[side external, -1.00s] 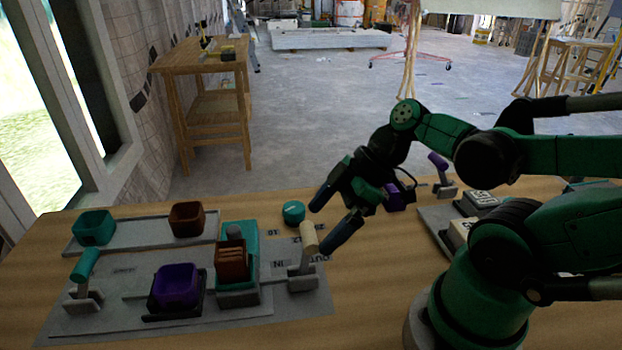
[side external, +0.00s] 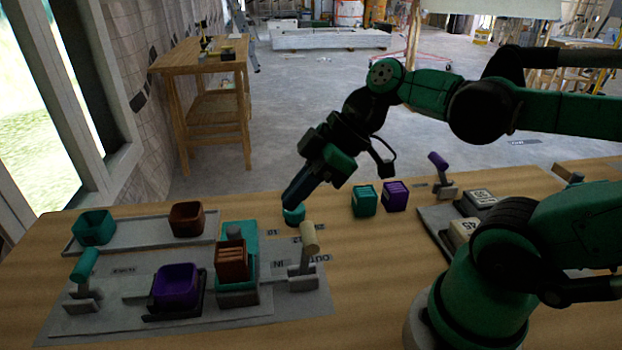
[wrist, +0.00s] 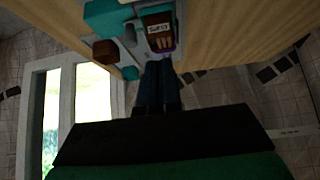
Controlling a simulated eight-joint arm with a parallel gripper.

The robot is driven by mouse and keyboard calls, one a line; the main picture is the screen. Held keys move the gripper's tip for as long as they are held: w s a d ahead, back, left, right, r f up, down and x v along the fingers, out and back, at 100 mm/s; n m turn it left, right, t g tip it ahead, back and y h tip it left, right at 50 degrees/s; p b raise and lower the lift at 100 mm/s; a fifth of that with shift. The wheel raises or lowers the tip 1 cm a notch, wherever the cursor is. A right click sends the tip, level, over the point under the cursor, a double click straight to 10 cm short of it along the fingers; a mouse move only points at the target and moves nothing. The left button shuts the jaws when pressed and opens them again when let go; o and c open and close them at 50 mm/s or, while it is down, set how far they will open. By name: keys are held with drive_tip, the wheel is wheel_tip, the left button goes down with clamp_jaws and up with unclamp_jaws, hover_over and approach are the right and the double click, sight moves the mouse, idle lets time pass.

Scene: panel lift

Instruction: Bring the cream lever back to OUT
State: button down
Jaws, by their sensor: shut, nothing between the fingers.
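The cream lever (side external: 308,240) stands on a grey base at the right end of the grey panel, its handle close to upright. The words IN and OUT are printed on the panel beside it, with OUT partly hidden. My gripper (side external: 288,203) is shut and empty, above the table behind the cream lever and apart from it. In the wrist view my shut fingers (wrist: 159,70) point toward the panel area. I cannot make out the cream lever there.
A teal lever (side external: 84,266) stands at the panel's left. A purple bin (side external: 176,285) and a brown block (side external: 231,261) in a teal holder sit between the levers. A teal knob (side external: 294,215) is just under my fingers.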

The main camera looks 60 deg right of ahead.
drive_tip(key=shift+s+f, duration=0.1)
drive_tip(key=shift+f, duration=2.8)
drive_tip(key=shift+s+d+f, duration=0.2)
drive_tip(key=shift+s+d, duration=0.55)
drive_tip(key=shift+s+d+f, duration=0.2)
drive_tip(key=shift+s+d, duration=0.55)
